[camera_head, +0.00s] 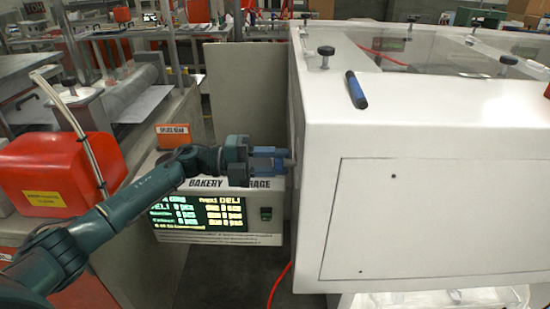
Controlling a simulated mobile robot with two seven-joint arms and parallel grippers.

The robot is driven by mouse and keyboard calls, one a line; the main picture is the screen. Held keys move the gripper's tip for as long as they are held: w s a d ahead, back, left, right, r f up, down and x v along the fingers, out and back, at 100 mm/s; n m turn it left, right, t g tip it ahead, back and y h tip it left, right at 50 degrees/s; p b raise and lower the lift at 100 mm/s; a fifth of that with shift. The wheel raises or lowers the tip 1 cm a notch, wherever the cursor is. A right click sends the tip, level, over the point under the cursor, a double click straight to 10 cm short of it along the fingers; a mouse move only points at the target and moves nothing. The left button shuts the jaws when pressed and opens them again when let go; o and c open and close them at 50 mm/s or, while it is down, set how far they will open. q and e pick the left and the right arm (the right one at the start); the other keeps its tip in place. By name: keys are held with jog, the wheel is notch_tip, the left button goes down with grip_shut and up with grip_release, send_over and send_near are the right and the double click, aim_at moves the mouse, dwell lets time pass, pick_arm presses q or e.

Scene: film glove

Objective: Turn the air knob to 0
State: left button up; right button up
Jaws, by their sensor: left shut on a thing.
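My left gripper (287,163) reaches in from the left with its blue fingers level, against the left side of the white machine (430,150). Its fingers are shut on a small part at that side, taken to be the air knob. The knob is hidden by the fingers and the machine's edge, so its setting and markings cannot be read. My right gripper is not in view.
A display box (265,239) with a lit green screen stands below my left gripper. A red container (60,172) is at the left. A blue pen-like tool (356,90) lies on the machine's top. A red hose (279,284) hangs by the floor.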

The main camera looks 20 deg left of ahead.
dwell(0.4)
pick_arm(q)
jog(key=o, duration=1)
jog(key=shift+c, duration=0.2)
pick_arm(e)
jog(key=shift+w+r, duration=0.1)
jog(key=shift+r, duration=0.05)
pick_arm(q)
jog(key=shift+a, duration=0.1)
jog(key=b+v, duration=0.3)
jog(key=v, duration=1)
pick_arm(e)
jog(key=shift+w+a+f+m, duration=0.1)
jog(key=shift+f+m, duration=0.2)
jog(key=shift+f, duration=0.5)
